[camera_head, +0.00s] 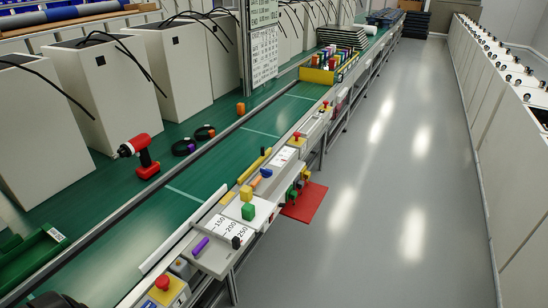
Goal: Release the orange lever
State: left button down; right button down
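A small orange piece (257,181), which looks like the lever, lies on the light-coloured panel along the front edge of the green bench. It is slanted, and a blue piece (266,172) is right at its upper end. The picture is too small to tell whether it is pressed or raised. Neither of my grippers can be made out. A dark rounded shape (55,300) shows at the bottom left edge, cut off by the frame; I cannot tell what it is.

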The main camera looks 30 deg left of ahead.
aim_at(253, 184)
jog(key=i+l+u, duration=0.1)
jog(key=i+u, duration=0.35)
jog(key=i+l+u, duration=0.2)
jog(key=i+u, duration=0.15)
jog(key=u, duration=0.15)
jog(key=i+l+u, duration=0.65)
jog(key=u, duration=0.2)
jog(key=i+l+u, duration=0.1)
jog(key=l+u, duration=0.7)
jog(key=i+l+u, duration=0.1)
jog(key=l+u, duration=0.3)
